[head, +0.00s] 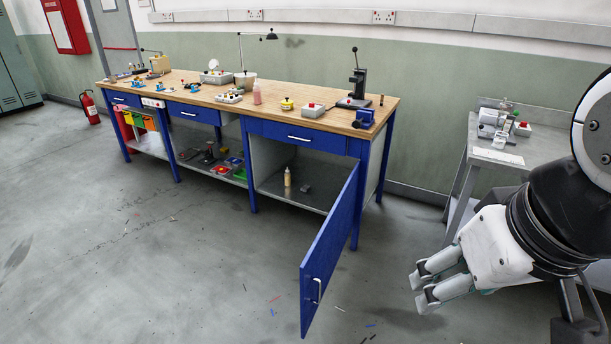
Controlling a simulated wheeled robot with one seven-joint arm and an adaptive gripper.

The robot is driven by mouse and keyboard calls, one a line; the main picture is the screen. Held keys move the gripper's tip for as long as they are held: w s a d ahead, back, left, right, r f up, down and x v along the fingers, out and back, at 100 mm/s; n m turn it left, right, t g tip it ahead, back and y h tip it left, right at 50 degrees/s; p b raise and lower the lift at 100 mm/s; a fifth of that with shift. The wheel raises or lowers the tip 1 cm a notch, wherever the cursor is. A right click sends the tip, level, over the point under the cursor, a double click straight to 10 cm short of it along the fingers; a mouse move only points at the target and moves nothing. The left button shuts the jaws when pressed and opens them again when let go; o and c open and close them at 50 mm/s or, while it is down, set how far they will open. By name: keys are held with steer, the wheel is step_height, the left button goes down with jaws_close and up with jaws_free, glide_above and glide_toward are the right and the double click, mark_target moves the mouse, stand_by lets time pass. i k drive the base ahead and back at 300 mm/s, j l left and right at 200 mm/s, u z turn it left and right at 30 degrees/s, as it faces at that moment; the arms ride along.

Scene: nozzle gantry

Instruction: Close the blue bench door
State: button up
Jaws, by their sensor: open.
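The blue bench door (327,256) stands wide open in the head view, swung out from the right end of the blue workbench (304,134). It has a pale handle (316,290) near its free edge. The open compartment (292,196) behind it shows a small yellowish bottle (287,177) and a dark small item on its floor. My gripper (420,288) is at the right, open and empty, its fingers pointing left. It is apart from the door, to the right of it.
A grey side table (497,157) with small equipment stands at the right, behind my arm. The wooden benchtop (225,97) holds tools and bottles. A red fire extinguisher (90,108) stands at the far left. The floor (150,250) left of the door is clear apart from small scraps.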

mark_target(318, 265)
steer(key=i+l+u, duration=0.35)
steer(key=i+l, duration=0.8)
steer(key=l+u, duration=0.15)
steer(key=k+j+u, duration=0.2)
steer(key=u, duration=0.15)
steer(key=k+j+u, duration=0.4)
